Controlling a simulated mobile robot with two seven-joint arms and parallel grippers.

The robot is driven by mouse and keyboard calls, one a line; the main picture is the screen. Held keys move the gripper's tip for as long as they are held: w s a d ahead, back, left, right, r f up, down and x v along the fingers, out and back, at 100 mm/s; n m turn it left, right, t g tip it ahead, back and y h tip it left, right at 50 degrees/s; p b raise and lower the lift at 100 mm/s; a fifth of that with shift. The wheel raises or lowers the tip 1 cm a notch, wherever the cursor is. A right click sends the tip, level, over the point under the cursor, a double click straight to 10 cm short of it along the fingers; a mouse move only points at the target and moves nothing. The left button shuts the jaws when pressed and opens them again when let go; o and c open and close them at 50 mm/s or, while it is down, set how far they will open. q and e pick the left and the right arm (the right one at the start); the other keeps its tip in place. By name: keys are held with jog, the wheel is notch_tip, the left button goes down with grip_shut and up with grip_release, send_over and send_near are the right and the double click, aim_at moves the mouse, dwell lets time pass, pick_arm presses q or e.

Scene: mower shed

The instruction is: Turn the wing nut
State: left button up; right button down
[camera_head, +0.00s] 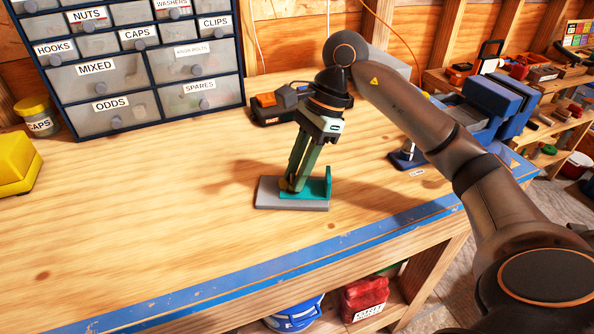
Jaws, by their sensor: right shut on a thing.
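My right arm reaches in from the right over the workbench. My right gripper (296,184) points down with its long green fingers over a small fixture, a teal bracket (327,184) on a grey base plate (306,205). The fingertips are close together at the bracket's left side, shut on a small part low over the plate. The wing nut itself cannot be made out; the fingers hide that spot. My left gripper is not in view.
A dark blue drawer cabinet (141,100) with labelled drawers stands at the back left. A yellow-lidded jar (38,118) and a yellow object (14,165) are at far left. A black and orange tool (275,103) lies behind the gripper. The bench's left and middle are clear.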

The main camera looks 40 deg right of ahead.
jog(key=m, duration=0.2)
jog(key=m+t+b, duration=0.1)
jog(key=m, duration=0.1)
jog(key=m+t, duration=0.1)
jog(key=shift+s+m+h, duration=0.25)
jog(key=shift+m+h, duration=0.15)
dwell(0.4)
jog(key=c, duration=0.7)
grip_release()
jog(key=shift+a, duration=0.1)
jog(key=shift+r, duration=0.1)
jog(key=p+v, duration=0.1)
jog(key=v, duration=1.1)
jog(key=shift+r, duration=0.2)
jog(key=shift+p, duration=0.3)
